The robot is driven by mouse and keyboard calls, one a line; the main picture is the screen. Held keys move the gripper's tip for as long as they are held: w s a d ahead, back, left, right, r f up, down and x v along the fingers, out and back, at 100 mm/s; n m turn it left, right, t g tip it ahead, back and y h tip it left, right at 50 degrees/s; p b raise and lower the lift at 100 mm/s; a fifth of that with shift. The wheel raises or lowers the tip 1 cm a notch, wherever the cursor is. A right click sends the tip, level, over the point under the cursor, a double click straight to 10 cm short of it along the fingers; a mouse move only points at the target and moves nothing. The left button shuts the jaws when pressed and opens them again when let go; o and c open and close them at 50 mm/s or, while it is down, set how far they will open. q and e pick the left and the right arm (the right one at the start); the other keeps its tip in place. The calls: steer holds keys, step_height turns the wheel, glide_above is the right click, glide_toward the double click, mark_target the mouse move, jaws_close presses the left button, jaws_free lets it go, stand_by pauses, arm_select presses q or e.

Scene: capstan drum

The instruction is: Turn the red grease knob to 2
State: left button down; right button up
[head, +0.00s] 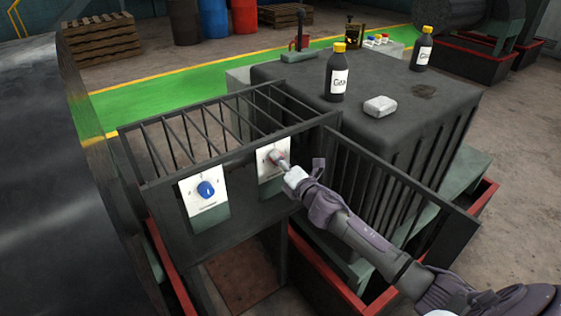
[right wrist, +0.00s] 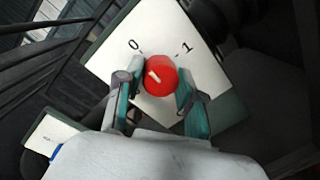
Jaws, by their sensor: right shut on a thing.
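The red grease knob (right wrist: 160,76) sits on a white dial plate (right wrist: 113,48), which also shows in the head view (head: 268,172). A short pale pointer line on the knob slants toward the printed 0. The 1 is printed on the other side, and no 2 is visible in the right wrist view. My right gripper (right wrist: 160,80) has its two fingers on either side of the knob, shut on it. In the head view my right gripper (head: 279,157) covers most of the knob. My left gripper is not in view.
A second white plate (head: 197,208) with a blue knob (head: 206,189) is to the left. Dark railings (head: 190,140) run behind the plates. Bottles (head: 338,78) and a pale block (head: 380,106) stand on the dark housing (head: 300,78) to the right.

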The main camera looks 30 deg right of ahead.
steer(key=shift+f+m+y+b, duration=0.1)
steer(key=shift+m+y, duration=0.4)
steer(key=shift+m, duration=5.05)
steer(key=shift+f+m+y+b, duration=0.15)
steer(key=shift+m+y, duration=0.35)
steer(key=shift+m, duration=5.1)
steer(key=shift+m+y+b, duration=0.1)
steer(key=shift+m+y, duration=0.4)
steer(key=shift+m, duration=5.05)
steer(key=o, duration=1.1)
steer(key=shift+o, duration=0.2)
steer(key=shift+d+r, duration=0.1)
